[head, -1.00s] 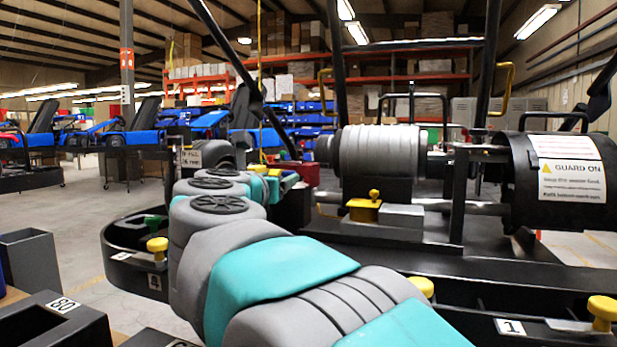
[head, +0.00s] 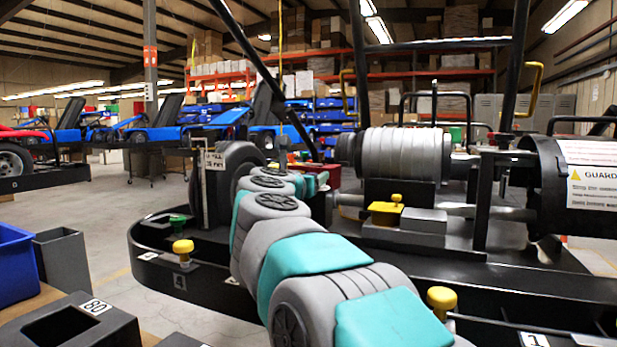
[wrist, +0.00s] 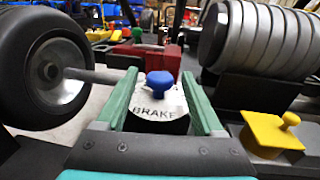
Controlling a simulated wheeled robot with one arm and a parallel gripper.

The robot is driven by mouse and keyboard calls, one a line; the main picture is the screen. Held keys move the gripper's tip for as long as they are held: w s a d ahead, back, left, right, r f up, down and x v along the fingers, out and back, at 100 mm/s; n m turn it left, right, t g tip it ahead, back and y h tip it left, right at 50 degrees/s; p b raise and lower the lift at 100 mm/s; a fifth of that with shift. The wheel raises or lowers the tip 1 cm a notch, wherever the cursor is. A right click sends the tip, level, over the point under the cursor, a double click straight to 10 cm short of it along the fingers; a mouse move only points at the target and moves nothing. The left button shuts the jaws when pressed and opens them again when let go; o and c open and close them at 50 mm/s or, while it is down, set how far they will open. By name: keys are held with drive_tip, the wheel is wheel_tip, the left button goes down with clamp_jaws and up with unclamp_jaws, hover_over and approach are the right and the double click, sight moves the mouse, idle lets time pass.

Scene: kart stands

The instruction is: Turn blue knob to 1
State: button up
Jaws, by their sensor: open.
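The blue knob (wrist: 160,87) stands on a pale plate marked BRAKE (wrist: 155,112) in the middle of the wrist view. My gripper (wrist: 159,76) is open, with one green finger on each side of the knob and plate. A gap shows between the knob and each finger, so the knob is not clasped. I see no number by the knob. In the head view my gripper (head: 316,183) is at the far end of my arm, and I cannot make out the blue knob there.
A black wheel (wrist: 45,70) with an axle is left of my gripper. A yellow block with a knob (wrist: 270,134) and a ribbed grey cylinder (wrist: 255,38) are on the right. A red box (wrist: 148,58) is behind. A yellow knob (head: 183,249) stands by label 4.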

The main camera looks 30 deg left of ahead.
clamp_jaws()
idle(0.3)
drive_tip(key=shift+y, duration=0.3)
drive_tip(key=shift+w+d+f+n+y+b, duration=0.1)
drive_tip(key=shift+d+f+n+y+b, duration=0.15)
drive_tip(key=shift+n+b, duration=0.2)
drive_tip(key=shift+r+n+g+y, duration=0.2)
drive_tip(key=shift+n+g+y, duration=0.45)
drive_tip(key=shift+y, duration=0.5)
drive_tip(key=shift+n+g+y, duration=0.25)
drive_tip(key=shift+n+y, duration=0.25)
drive_tip(key=shift+y, duration=0.2)
unclamp_jaws()
